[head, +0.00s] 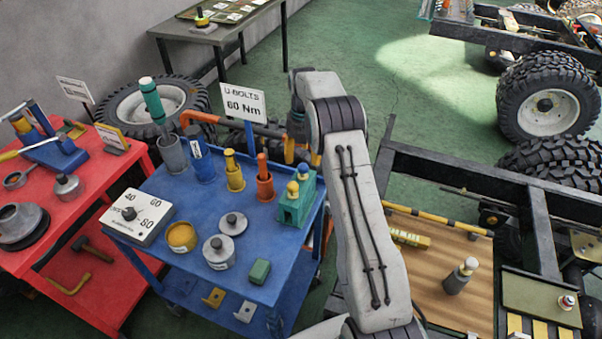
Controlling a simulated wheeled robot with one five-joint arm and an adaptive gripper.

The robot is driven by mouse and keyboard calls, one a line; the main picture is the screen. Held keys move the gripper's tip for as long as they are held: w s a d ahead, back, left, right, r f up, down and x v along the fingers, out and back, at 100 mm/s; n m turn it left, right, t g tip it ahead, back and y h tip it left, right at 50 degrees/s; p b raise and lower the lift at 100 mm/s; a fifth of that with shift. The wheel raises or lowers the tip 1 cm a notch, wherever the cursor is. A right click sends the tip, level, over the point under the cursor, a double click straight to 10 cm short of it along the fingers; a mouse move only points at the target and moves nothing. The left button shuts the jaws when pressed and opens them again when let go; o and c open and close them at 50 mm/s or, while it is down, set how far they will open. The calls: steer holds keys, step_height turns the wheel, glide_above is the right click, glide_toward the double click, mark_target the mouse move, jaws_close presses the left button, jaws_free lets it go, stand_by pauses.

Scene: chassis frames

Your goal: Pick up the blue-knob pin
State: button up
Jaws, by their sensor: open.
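On the blue cart (150,190), several upright pieces stand in coloured cups. My arm rises from the bottom and bends over at the top. My gripper (297,148) is open, partly hidden, behind the cart's right end, to the right of and apart from the blue piece.
A green-handled piece (151,95) stands in a grey cup (172,153) at left. A U-bolts sign (242,103) rises behind. A red cart (40,220) stands left; a chassis frame (460,180) lies right.

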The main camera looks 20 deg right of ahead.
mark_target(303, 165)
steer(key=shift+f+p, duration=0.95)
steer(key=shift+f, duration=1.8)
steer(key=shift+c, duration=0.2)
jaws_close()
